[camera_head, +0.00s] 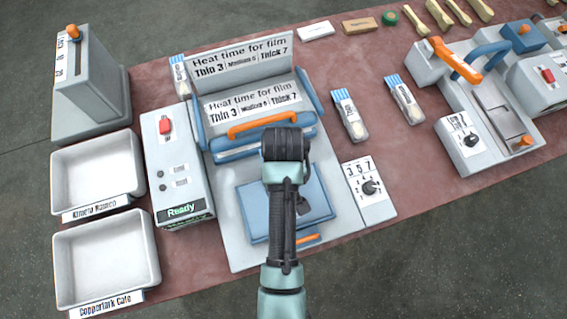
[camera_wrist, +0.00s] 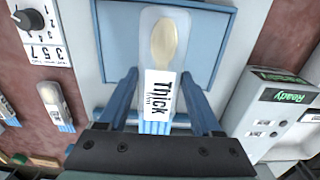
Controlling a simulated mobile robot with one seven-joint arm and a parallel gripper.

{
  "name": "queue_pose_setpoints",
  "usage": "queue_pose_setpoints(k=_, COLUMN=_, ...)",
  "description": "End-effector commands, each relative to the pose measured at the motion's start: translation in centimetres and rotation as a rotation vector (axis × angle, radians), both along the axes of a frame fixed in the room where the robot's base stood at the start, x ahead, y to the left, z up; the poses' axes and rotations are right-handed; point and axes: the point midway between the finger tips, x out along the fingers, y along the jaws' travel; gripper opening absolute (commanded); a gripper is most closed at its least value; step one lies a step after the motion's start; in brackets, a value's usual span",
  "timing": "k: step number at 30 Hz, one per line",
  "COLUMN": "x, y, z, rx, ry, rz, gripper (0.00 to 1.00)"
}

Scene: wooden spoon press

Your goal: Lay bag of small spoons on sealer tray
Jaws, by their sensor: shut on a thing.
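The clear bag (camera_wrist: 162,50) shows in the wrist view, with a pale spoon inside, a white "Thick" label and a blue-striped end. My gripper (camera_wrist: 160,76) is shut on it, with one blue finger along each side. The bag's spoon end lies over the blue sealer tray (camera_wrist: 219,40); I cannot tell whether it touches. In the head view the blue sealer tray (camera_head: 258,215) is partly covered by my arm, and the held bag and fingertips are hidden. The sealer (camera_head: 275,79) has its orange-handled lid raised behind the tray.
More spoon bags lie right of the sealer (camera_head: 349,115), (camera_head: 404,99) and at its back left (camera_head: 181,77). A dial box (camera_head: 371,200) stands right of the tray, a "Ready" box (camera_head: 172,150) left. Two white bins (camera_head: 135,160), (camera_head: 152,255) stand far left. Another orange-handled machine (camera_head: 480,140) stands right.

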Motion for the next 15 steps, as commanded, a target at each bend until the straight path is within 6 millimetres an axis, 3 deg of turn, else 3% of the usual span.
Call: queue_pose_setpoints(k=15, x=0.0, y=0.0, z=-6.0, rx=0.0, ry=-0.001, rz=0.0, gripper=0.13)
